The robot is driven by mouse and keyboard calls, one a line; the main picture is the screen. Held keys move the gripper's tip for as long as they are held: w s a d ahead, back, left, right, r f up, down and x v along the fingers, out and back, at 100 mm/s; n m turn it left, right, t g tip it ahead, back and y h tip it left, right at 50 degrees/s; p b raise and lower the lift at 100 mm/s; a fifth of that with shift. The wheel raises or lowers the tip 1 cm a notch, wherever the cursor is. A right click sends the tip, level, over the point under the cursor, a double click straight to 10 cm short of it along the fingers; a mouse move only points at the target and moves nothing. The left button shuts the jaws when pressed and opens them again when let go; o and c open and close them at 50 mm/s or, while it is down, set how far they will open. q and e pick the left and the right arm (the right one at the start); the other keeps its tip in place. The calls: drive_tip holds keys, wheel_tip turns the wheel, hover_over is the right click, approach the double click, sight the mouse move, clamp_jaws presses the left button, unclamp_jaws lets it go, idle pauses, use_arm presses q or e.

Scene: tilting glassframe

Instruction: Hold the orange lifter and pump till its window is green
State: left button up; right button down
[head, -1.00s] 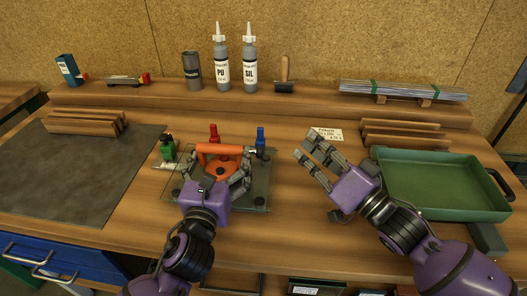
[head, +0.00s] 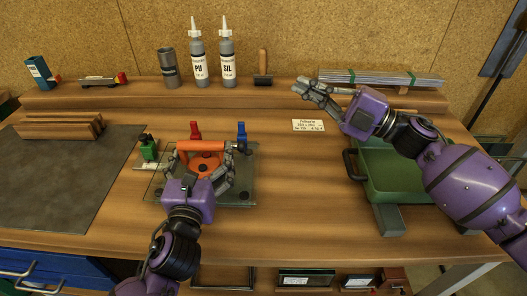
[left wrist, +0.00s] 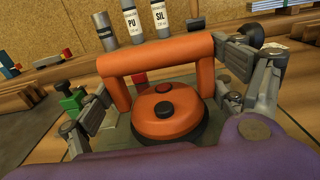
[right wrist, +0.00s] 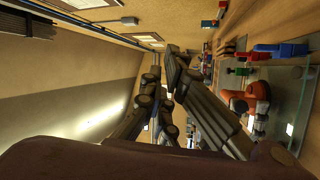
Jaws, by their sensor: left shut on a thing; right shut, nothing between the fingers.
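The orange lifter (head: 188,147) has a thick bar handle above a round orange disc (left wrist: 150,125). It stands on a glass pane (head: 240,195) on the bench. A red round spot (left wrist: 163,88) and a black button (left wrist: 163,108) sit on the disc; no green shows on the lifter. A black knob (left wrist: 249,36) is at the handle's right end. My left gripper (head: 207,172) is shut on the lifter, its fingers at both sides. My right gripper (head: 306,91) is shut and empty, to the right of and behind the lifter, above the bench near the back ledge.
Green (head: 148,150), red (head: 196,131) and blue (head: 241,132) pieces stand around the pane. A green tray (head: 385,198) lies under my right arm. Bottles (head: 198,68) and metal strips (head: 380,79) are on the back ledge. Bare bench lies between lifter and tray.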

drive_tip(key=s+d+f+n+g+h, duration=0.2)
drive_tip(key=f+n+g, duration=0.2)
drive_tip(key=n, duration=0.9)
drive_tip(key=s+d+f+n+g+h, duration=0.2)
drive_tip(key=f+n, duration=0.5)
drive_tip(key=n, duration=0.6)
drive_tip(key=shift+s+d+f+g+h, duration=0.35)
drive_tip(key=shift+s+g, duration=0.35)
drive_tip(key=shift+g, duration=0.5)
drive_tip(key=shift+a, duration=0.1)
approach(242, 147)
drive_tip(key=a+f, duration=0.1)
drive_tip(key=f, duration=0.1)
drive_tip(key=a+f, duration=0.2)
drive_tip(key=f, duration=0.1)
drive_tip(key=shift+w+a+f, duration=0.15)
drive_tip(key=shift+w+f, duration=0.05)
drive_tip(key=shift+f, duration=0.1)
drive_tip(key=shift+a, duration=0.75)
